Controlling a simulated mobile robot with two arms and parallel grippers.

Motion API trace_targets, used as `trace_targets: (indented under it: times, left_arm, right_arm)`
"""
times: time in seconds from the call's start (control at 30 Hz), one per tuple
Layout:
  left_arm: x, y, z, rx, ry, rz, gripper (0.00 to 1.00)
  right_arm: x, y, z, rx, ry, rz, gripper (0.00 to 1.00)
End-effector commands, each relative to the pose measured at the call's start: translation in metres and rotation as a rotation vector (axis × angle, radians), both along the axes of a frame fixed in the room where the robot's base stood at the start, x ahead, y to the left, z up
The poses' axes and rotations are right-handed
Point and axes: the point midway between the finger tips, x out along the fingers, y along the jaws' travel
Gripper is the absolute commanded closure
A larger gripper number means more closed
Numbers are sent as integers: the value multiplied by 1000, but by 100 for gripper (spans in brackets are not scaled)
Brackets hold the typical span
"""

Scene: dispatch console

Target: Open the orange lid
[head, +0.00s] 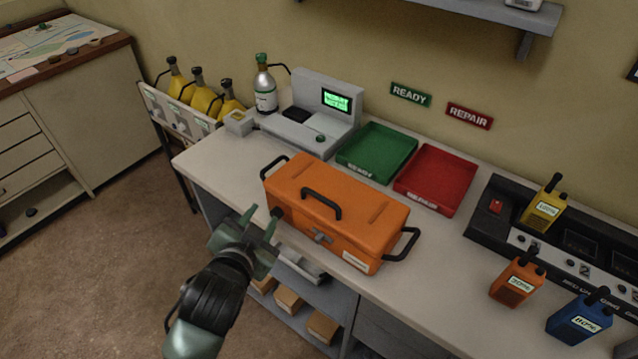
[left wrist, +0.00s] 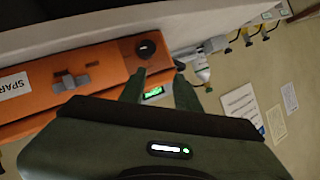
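The orange case (head: 345,232) stands on the light worktop with its orange lid (head: 350,195) shut. A black carry handle (head: 321,203) is on the lid, and a grey latch (head: 322,236) is on the front. In the left wrist view, the case's front shows the latch (left wrist: 70,81), a dark round fitting (left wrist: 146,48) and a white label. My left gripper (head: 262,222) is just in front of the case's front left corner. Its two fingers (left wrist: 158,82) are apart with nothing between them. I cannot tell whether they touch the case. My right gripper is out of view.
A green tray (head: 376,152) and a red tray (head: 435,179) lie behind the case. A grey device with a green screen (head: 336,100) stands at the back left. Several radios, one orange (head: 517,278), are at right. Small boxes (head: 288,300) sit on the shelf below.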

Motion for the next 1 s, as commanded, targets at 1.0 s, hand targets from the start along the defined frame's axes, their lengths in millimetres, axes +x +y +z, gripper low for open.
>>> trace_targets:
  times: [1.0]
  left_arm:
    - [-11, -151, 123, -1062, 1165, 1235, 68]
  right_arm:
    - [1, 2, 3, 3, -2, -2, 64]
